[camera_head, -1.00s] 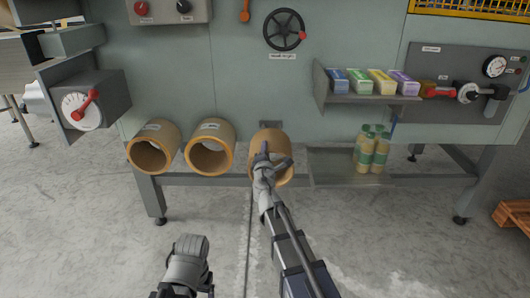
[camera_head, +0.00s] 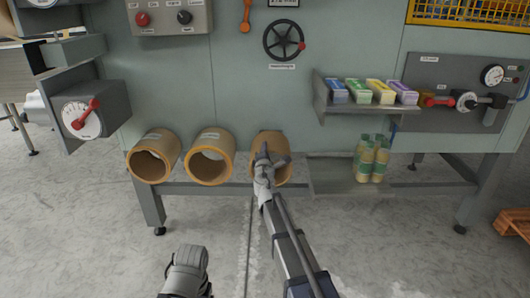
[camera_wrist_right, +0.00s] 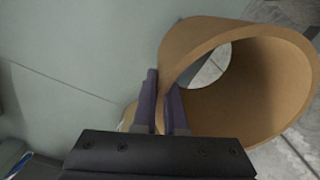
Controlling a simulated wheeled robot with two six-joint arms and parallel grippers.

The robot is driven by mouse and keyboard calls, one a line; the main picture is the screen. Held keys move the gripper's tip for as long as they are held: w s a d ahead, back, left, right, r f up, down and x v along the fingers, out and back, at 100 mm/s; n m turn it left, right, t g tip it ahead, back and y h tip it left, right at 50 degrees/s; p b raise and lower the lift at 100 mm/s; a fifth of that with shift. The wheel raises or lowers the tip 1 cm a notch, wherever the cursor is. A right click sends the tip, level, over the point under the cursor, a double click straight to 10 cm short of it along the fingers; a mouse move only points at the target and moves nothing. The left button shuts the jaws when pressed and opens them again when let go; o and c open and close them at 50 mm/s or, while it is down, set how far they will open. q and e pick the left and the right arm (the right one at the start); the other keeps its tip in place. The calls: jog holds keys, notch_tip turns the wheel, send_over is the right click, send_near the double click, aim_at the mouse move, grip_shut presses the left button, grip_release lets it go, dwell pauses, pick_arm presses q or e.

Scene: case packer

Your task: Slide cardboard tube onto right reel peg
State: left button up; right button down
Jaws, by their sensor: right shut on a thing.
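My right gripper (camera_head: 268,158) is shut on the wall of a tan cardboard tube (camera_head: 284,172), at the right of a row of tubes low on the machine's front. In the right wrist view the two fingers (camera_wrist_right: 165,105) straddle the wall of the tube (camera_wrist_right: 262,85); its open bore faces right. I cannot make out the right reel peg; the tube and gripper cover that spot. Two similar tubes, the left (camera_head: 140,146) and the middle (camera_head: 201,142), sit to the left with open ends facing me. My left gripper (camera_head: 188,270) is low in the head view, away from the tubes; its jaws are unclear.
A shelf (camera_head: 350,107) with several small coloured boxes is at upper right. Green-labelled bottles (camera_head: 372,160) stand on a lower ledge right of the held tube. A grey box with a red lever (camera_head: 88,115) juts out at left. The floor in front is clear.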

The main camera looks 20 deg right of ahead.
jog(key=shift+x, duration=1.15)
jog(key=shift+f, duration=0.25)
jog(key=c, duration=0.9)
grip_release()
jog(key=shift+s, duration=0.1)
jog(key=v, duration=0.7)
jog(key=shift+s, duration=0.3)
jog(key=shift+a, duration=0.1)
